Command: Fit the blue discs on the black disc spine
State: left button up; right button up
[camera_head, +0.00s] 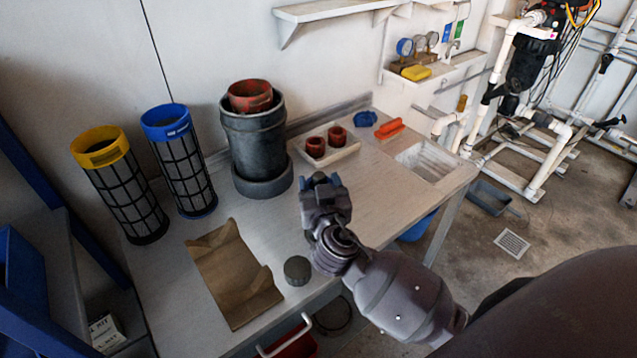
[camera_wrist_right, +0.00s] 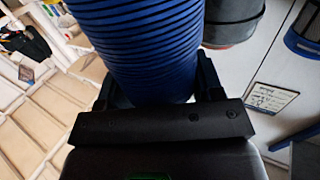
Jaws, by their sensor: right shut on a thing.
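My right gripper (camera_head: 322,184) is above the table's right half, in front of the small tray. In the right wrist view it is shut on a stack of blue discs (camera_wrist_right: 135,45), a ribbed blue cylinder between its two black fingers. In the head view only a little blue shows at the fingertips; the hand hides the rest. I cannot make out the black disc spine for certain; whether it is inside the blue stack is hidden. A short dark round piece (camera_head: 297,270) stands on the table near its front edge, apart from the gripper. My left gripper is not in view.
A grey cylinder vessel (camera_head: 254,140) with a red ring stands at the back. Yellow-topped (camera_head: 125,190) and blue-topped (camera_head: 183,165) mesh filters stand left. A brown folded sheet (camera_head: 234,280) lies in front. A white tray (camera_head: 345,153) holds red pieces; a sink (camera_head: 428,158) is at right.

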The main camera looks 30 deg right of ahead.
jog(key=o, duration=1)
jog(key=b+v, duration=0.1)
jog(key=v, duration=1)
jog(key=shift+r, duration=0.1)
